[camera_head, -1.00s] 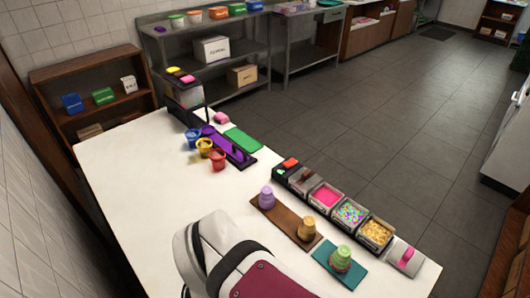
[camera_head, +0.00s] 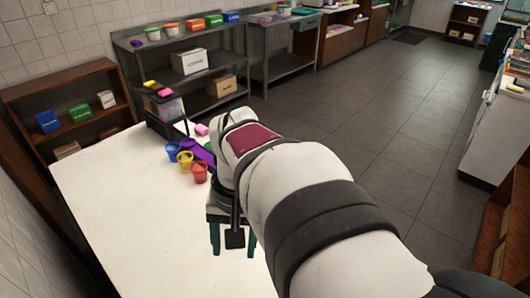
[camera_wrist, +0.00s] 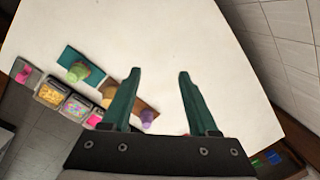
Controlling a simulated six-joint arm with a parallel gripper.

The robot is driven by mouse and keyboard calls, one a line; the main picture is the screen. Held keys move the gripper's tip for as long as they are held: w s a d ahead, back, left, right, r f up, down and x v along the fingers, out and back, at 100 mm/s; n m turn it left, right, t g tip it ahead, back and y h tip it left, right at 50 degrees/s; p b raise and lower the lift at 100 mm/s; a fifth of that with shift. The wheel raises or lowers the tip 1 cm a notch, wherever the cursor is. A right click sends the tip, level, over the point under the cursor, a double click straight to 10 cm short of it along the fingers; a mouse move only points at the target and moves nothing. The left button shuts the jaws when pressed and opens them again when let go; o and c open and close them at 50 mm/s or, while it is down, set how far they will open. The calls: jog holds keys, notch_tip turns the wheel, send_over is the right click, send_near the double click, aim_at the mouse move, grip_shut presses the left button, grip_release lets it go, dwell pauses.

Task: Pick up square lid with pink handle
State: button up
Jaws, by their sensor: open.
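The square lid with the pink handle (camera_wrist: 25,71) lies on the white table near its edge, at the far left of the wrist view. In the head view my gripper (camera_head: 232,238) points down over the table, and the lid is well to the left of the fingers in the wrist view.
Topping containers, one with yellow bits (camera_wrist: 51,94), stand beside the lid. A teal board (camera_wrist: 67,55) carries green cups; a brown board carries a tan cup and a purple cup (camera_wrist: 148,116). Blue, yellow and red buckets (camera_head: 200,173) stand further back. Much of the white table (camera_head: 130,215) is bare.

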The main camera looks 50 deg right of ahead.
jog(key=s+d+f+m, duration=0.1)
jog(key=s+d+m, duration=0.15)
jog(key=d, duration=0.85)
jog(key=s+d+f+m, duration=0.1)
jog(key=s+d+m, duration=0.15)
jog(key=d, duration=0.95)
jog(key=s+d+f+m+h, duration=0.1)
jog(key=s+d+f+m, duration=0.15)
jog(key=s+d, duration=0.5)
jog(key=s+d+f+m, duration=0.1)
jog(key=s+d+f, duration=0.35)
jog(key=s, duration=0.65)
jog(key=f, duration=0.9)
jog(key=d+f, duration=0.1)
jog(key=f, duration=0.4)
jog(key=shift+w, duration=0.35)
grip_shut()
